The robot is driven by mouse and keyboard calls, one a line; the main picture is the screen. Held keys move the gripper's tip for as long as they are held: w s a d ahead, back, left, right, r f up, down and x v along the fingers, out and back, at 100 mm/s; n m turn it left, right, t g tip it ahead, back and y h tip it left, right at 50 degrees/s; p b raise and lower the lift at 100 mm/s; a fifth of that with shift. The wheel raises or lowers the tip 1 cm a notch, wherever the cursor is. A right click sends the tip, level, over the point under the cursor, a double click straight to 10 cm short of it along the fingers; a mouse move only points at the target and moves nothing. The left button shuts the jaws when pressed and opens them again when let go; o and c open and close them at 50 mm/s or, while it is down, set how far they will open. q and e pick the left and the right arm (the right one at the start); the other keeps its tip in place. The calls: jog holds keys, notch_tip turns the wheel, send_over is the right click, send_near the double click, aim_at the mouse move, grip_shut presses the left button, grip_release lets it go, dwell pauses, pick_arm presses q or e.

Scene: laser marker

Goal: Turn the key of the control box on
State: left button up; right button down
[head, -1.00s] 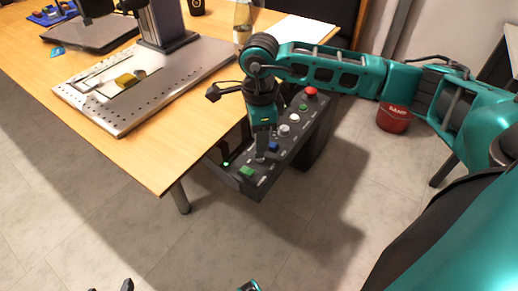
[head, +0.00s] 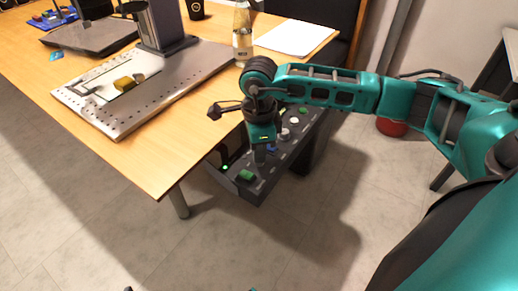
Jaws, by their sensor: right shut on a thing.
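The dark control box (head: 247,191) hangs beside the right edge of the table, with a row of buttons on its sloped top. A green button (head: 246,175) is at its near end, and a blue button (head: 272,148) shows just right of my fingers. My right gripper (head: 259,156) points down at the panel between these two buttons. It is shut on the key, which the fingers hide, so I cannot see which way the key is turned. Of my left arm only small slivers show at the bottom edge, too little to read the gripper.
The wooden table (head: 150,160) carries a metal plate (head: 185,88) with a column, a glass bottle (head: 243,40) and white paper (head: 297,36). A red bucket (head: 391,128) stands on the floor behind my right arm. The floor in front of the box is clear.

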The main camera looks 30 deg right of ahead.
jog(key=shift+m, duration=0.4)
jog(key=m+p, duration=0.1)
jog(key=m, duration=0.3)
jog(key=shift+r, duration=0.1)
jog(key=m+p, duration=0.1)
jog(key=m, duration=0.3)
jog(key=m+p, duration=0.2)
jog(key=m, duration=0.3)
jog(key=shift+m, duration=0.4)
jog(key=shift+m+p, duration=0.75)
jog(key=shift+m, duration=1.15)
jog(key=c, duration=1.3)
grip_release()
jog(key=shift+o, duration=0.2)
